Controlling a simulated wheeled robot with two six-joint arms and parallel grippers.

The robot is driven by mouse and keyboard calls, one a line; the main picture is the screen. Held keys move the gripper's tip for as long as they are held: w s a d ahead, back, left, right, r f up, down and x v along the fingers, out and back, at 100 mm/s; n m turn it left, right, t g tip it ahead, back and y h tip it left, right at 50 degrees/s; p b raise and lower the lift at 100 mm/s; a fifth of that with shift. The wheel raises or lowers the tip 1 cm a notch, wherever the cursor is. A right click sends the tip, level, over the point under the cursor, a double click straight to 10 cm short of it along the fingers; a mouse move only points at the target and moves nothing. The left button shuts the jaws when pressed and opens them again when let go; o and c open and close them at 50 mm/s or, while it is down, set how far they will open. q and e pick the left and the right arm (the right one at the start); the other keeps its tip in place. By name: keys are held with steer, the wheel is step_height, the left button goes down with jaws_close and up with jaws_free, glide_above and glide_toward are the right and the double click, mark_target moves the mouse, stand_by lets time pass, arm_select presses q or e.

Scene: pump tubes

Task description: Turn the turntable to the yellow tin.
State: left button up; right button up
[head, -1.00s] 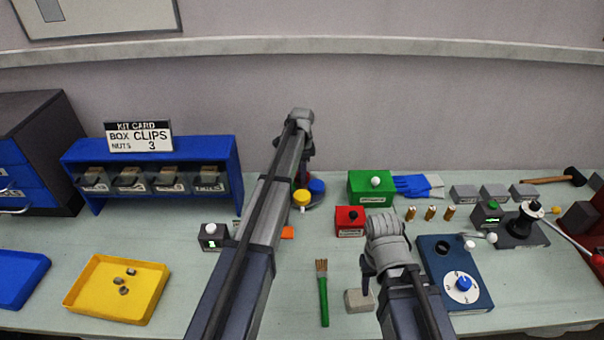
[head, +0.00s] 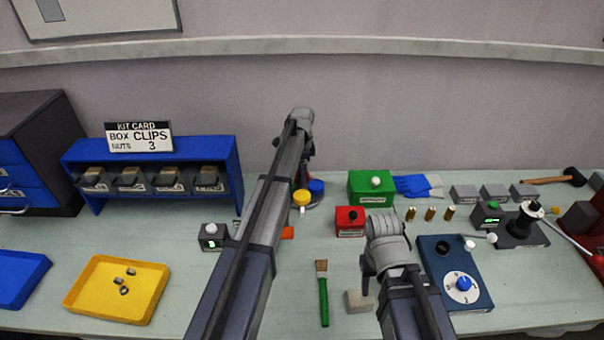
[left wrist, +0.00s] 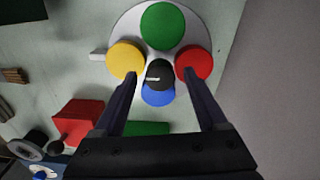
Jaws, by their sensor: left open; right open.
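The turntable (left wrist: 203,20) is a pale round disc in the left wrist view, with a small pale tab (left wrist: 97,55) at its left edge. It carries a green tin (left wrist: 162,25), a yellow tin (left wrist: 125,58), a red tin (left wrist: 194,60) and a blue tin (left wrist: 158,97). A black knob (left wrist: 160,74) stands near the middle. My left gripper (left wrist: 160,77) is open, its fingers on either side of the knob; contact cannot be told. In the head view the yellow tin (head: 301,198) and blue tin (head: 317,187) show beside my left arm. My right gripper (head: 368,285) is open and low, away from the turntable.
A green box (head: 362,188) and a red box (head: 349,222) stand right of the turntable. A brush (head: 323,295), a grey block (head: 359,301) and a blue dial box (head: 455,275) lie nearer. A yellow tray (head: 90,300) is at left.

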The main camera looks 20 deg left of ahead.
arm_select(q)
steer(key=shift+r+p, duration=3.9)
steer(key=shift+r, duration=0.05)
steer(key=shift+f, duration=0.1)
steer(key=shift+s+d, duration=0.2)
steer(key=shift+s, duration=0.05)
steer(key=s+d+f+n+b, duration=0.1)
steer(key=s+d+n, duration=0.2)
steer(key=s, duration=0.9)
steer(key=s+d+f+n+b, duration=0.1)
steer(key=s+d+n, duration=0.2)
steer(key=s+d, duration=0.5)
steer(key=s+d+f+n+y+b, duration=0.1)
steer(key=s+d+n, duration=0.2)
steer(key=s, duration=1.3)
steer(key=shift+d+f+b, duration=0.15)
steer(key=shift+d+b, duration=0.15)
steer(key=shift+d, duration=0.95)
